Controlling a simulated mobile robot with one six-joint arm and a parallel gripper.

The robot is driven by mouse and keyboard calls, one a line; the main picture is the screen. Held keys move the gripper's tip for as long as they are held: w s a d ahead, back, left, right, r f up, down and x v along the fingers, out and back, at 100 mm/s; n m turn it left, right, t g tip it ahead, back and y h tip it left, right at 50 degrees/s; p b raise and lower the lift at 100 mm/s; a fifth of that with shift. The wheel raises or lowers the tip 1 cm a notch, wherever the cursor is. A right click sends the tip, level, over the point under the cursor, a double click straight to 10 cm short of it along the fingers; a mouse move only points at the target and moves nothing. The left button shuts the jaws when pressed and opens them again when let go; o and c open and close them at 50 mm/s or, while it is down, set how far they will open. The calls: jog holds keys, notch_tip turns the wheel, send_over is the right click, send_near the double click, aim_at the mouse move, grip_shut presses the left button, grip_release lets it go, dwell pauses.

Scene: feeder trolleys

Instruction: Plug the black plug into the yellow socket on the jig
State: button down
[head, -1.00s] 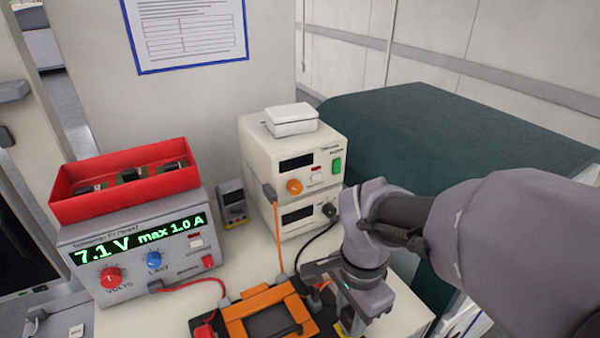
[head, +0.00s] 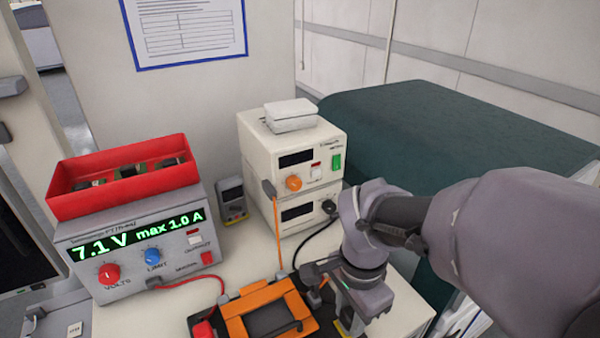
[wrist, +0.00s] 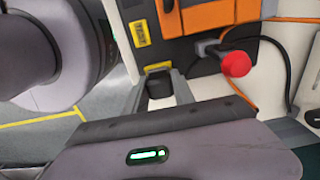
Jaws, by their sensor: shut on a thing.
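The black plug (wrist: 156,92) is between the fingers of my gripper (wrist: 162,92), which is shut on it. In the wrist view, a small yellow piece (wrist: 158,67), seemingly the yellow socket, shows right at the plug's far end on the black jig (wrist: 182,52). I cannot tell whether the plug touches it or is inside it. In the head view my gripper (head: 340,300) is low at the right side of the jig, which has an orange frame (head: 237,327). The plug is mostly hidden there by my gripper.
A yellow label (wrist: 140,32) lies on the jig. A red knob-like part (wrist: 236,64) with dark leads stands beside the gripper. The grey supply (head: 140,245) carries a red bin (head: 125,190). Cream units (head: 300,160) stand behind, with orange (head: 277,235) and black (head: 318,241) cables.

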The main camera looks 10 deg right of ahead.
jog(key=c, duration=1)
grip_release()
jog(key=shift+o, duration=0.2)
notch_tip(320, 180, up, 17)
jog(key=p, duration=0.9)
jog(key=shift+r, duration=0.2)
jog(key=s+a+r+n+t+y, duration=0.1)
jog(key=s+a+n+t, duration=0.3)
jog(key=n, duration=0.5)
jog(key=shift+s+n+t+y, duration=0.3)
jog(key=shift+s+t+y, duration=0.2)
jog(key=shift+s+t, duration=0.4)
